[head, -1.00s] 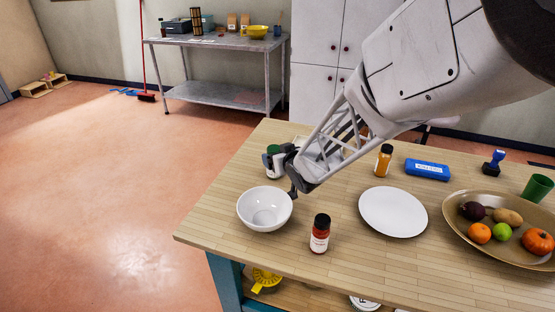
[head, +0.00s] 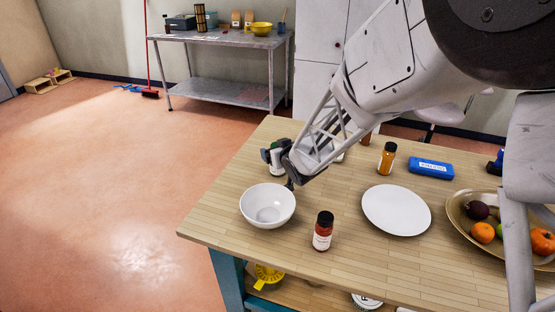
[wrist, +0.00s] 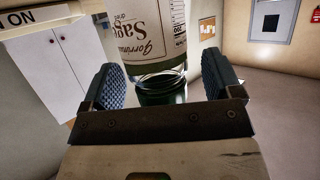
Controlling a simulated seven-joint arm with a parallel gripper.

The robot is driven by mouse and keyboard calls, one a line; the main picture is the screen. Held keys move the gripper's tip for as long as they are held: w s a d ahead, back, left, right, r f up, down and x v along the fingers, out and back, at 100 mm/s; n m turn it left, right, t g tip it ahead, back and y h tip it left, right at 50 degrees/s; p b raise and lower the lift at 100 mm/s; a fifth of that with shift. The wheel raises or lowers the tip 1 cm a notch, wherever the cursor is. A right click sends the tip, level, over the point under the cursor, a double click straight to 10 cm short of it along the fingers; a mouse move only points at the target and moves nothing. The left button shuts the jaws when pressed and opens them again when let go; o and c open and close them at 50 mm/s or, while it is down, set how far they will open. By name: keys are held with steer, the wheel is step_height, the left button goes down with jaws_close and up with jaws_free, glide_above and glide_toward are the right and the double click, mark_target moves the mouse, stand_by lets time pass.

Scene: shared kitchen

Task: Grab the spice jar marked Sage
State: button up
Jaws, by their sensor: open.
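The Sage spice jar (wrist: 150,40) fills the upper middle of the wrist view, its label reading upside down and its dark green lid towards my gripper. My gripper (wrist: 163,88) is open, with one finger on each side of the jar's lid end; I cannot tell whether either finger touches it. In the head view my gripper (head: 281,160) is at the jar (head: 276,168) behind the white bowl, and it hides much of the jar.
A white bowl (head: 267,205) stands just in front of my gripper. A red-brown spice jar (head: 323,231), a white plate (head: 396,210), an orange spice jar (head: 387,159), a blue box (head: 431,168) and a fruit tray (head: 459,219) share the wooden table (head: 225,215).

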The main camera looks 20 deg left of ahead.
steer(key=c, duration=1.1)
steer(key=shift+r, duration=0.15)
steer(key=shift+r, duration=4.9)
